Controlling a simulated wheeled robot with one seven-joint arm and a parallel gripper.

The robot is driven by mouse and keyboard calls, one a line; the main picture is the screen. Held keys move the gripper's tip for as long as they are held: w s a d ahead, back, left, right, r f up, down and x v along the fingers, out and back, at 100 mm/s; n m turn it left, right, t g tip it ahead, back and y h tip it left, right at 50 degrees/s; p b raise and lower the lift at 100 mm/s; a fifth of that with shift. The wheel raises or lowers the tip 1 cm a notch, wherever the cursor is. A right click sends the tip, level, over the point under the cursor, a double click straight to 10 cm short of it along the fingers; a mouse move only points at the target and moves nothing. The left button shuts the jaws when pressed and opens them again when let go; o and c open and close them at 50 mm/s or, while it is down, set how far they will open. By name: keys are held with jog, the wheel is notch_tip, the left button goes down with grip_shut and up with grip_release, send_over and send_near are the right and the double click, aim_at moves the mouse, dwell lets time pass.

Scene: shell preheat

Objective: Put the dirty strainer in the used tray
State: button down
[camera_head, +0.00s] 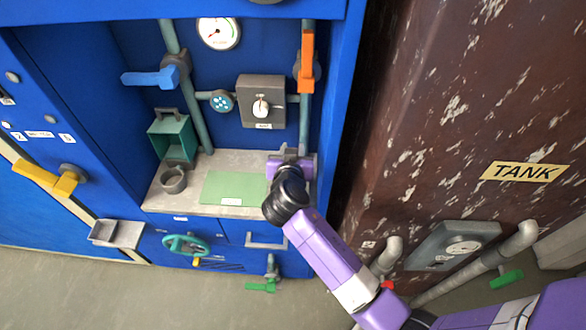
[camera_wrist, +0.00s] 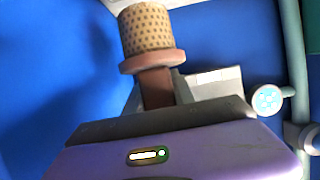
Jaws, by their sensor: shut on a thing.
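My gripper (camera_wrist: 157,92) is shut on the dirty strainer (camera_wrist: 148,28) in the wrist view. The strainer has a tan cylinder with dark specks, a brown collar and a brown handle between the fingers. In the head view my gripper (camera_head: 290,160) is over the right end of the grey shelf, and my wrist hides the strainer. A small grey open tray (camera_head: 117,234) is mounted at the lower left of the blue cabinet, well away from my gripper. I cannot read a label marking it as the used tray.
The grey shelf (camera_head: 158,194) bears a green mat (camera_head: 232,188), a grey cup (camera_head: 173,180) and a green open box (camera_head: 173,138). Pipes, a blue lever (camera_head: 150,78) and an orange lever (camera_head: 306,62) stand behind. The rusty tank (camera_head: 450,110) is at right.

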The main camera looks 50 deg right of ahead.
notch_tip(320, 180, down, 8)
jog(key=shift+f, duration=0.1)
dwell(0.4)
jog(key=shift+f+b, duration=0.2)
jog(key=shift+b, duration=0.2)
jog(key=c, duration=1.1)
grip_release()
jog(key=shift+o, duration=0.2)
jog(key=shift+r, duration=0.2)
